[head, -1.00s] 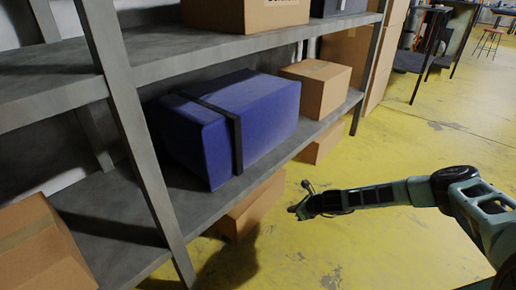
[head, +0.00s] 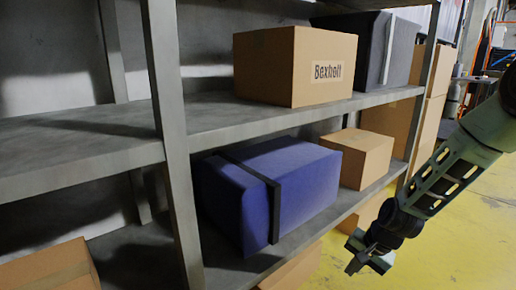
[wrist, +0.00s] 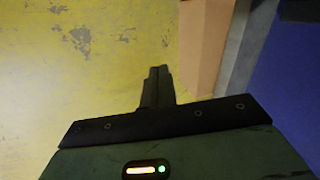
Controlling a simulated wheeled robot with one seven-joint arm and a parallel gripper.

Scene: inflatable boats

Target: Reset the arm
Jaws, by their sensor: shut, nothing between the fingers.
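My arm reaches in from the right edge of the head view, and my gripper (head: 358,262) hangs low over the yellow floor, in front of the shelf. In the wrist view my gripper (wrist: 157,88) has its two fingers together with nothing between them. The fingers point at bare floor, beside a brown box and the shelf edge. In the head view the gripper is small and partly seen edge-on.
A grey metal shelf (head: 105,148) fills the left and middle. It holds a blue case with a dark strap (head: 308,180), a Bexbolt box (head: 268,72), a dark case (head: 400,50) and a small brown box (head: 366,155). The yellow floor (head: 450,225) is open at right.

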